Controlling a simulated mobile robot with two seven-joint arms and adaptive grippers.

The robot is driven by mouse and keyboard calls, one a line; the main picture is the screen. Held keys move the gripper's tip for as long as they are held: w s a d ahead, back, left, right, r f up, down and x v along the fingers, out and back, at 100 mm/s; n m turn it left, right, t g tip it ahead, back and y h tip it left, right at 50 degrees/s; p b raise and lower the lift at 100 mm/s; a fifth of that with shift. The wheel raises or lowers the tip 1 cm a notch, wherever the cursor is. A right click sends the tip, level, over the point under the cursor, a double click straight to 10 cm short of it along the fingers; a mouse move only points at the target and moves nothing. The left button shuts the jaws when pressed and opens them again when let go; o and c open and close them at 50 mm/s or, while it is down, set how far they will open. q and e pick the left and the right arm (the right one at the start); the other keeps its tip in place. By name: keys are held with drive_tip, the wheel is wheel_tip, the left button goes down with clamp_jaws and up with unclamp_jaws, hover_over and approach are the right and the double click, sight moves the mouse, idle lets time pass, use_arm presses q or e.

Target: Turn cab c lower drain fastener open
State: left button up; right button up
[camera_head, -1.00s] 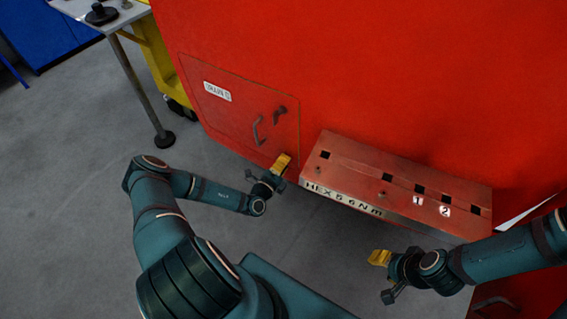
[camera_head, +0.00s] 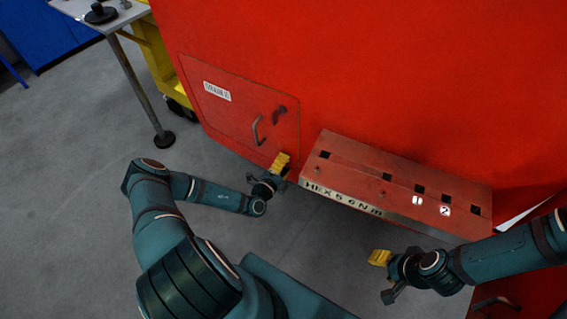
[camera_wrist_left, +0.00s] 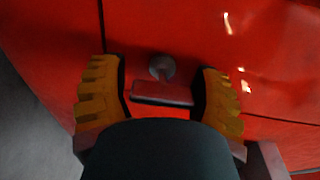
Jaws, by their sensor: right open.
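The drain panel (camera_head: 225,115) is outlined on the red nosecone, with a white label (camera_head: 217,91) reading DRAIN and a letter I cannot read. The lower drain fastener (camera_wrist_left: 162,92), a dark round stub with a flat bar, shows in the left wrist view. My left gripper (camera_wrist_left: 161,92) is open, its yellow fingers on either side of the bar, with a gap at the left; contact at the right is unclear. In the head view my left gripper (camera_head: 281,163) is at the panel's lower right corner and hides this fastener. My right gripper (camera_head: 380,258) is open and empty, low at right.
A grey handle (camera_head: 258,131) and another dark fastener (camera_head: 279,115) are on the panel above my left gripper. A red box-like step (camera_head: 350,165) marked HEX 5 6 Nm, with square holes, juts out to the right. A table (camera_head: 85,15) stands at the upper left.

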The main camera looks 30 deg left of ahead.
use_arm(q)
drive_tip(key=shift+o, duration=0.7)
drive_tip(key=shift+a+r, duration=0.1)
drive_tip(key=s, duration=1.2)
